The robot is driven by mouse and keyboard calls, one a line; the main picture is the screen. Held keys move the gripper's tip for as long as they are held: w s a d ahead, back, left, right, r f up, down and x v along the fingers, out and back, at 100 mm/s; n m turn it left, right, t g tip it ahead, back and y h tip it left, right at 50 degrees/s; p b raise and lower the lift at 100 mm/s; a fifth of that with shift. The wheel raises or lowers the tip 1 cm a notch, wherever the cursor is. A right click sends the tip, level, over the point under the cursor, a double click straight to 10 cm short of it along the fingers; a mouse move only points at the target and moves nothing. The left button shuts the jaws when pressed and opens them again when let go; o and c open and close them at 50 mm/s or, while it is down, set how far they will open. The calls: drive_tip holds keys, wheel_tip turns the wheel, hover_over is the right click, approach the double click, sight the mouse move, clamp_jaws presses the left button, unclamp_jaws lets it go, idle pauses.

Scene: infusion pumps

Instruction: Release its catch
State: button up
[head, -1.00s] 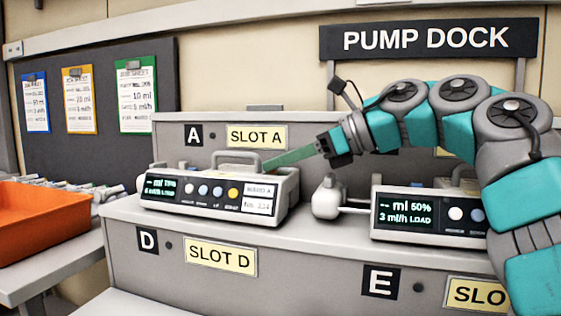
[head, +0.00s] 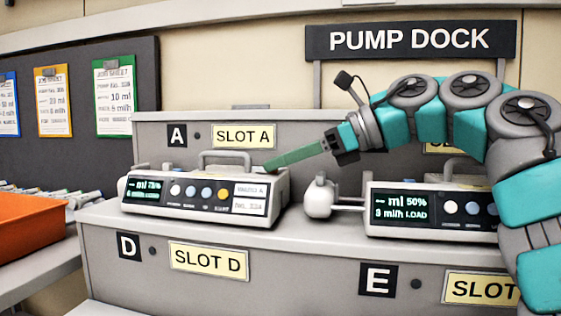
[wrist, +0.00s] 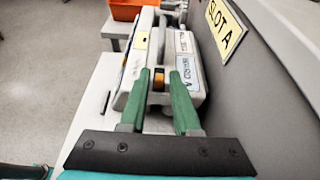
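The infusion pump in slot A (head: 205,196) is a white box with a lit screen, a row of buttons and a grey top handle. It sits on the upper shelf below the SLOT A label. My gripper (head: 267,168) reaches in from the right, its green fingers at the pump's right end. In the wrist view my gripper (wrist: 160,73) is open, with its two fingers apart and the near end of the pump (wrist: 187,58) ahead. A small orange piece (wrist: 158,80) on that end shows between the fingertips; I cannot tell for sure that it is the catch.
A second pump (head: 430,209) stands right of slot A, with a white rounded part (head: 320,197) on its left side. The dock's back wall (head: 320,135) rises close behind. An orange bin (head: 25,222) stands at the left.

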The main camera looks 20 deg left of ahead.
drive_tip(key=shift+o, duration=0.9)
drive_tip(key=p+v, duration=0.1)
drive_tip(key=v, duration=0.6)
drive_tip(key=shift+d+r+p, duration=0.1)
drive_tip(key=shift+r+p, duration=0.1)
drive_tip(key=shift+p, duration=0.2)
drive_tip(key=shift+d, duration=0.2)
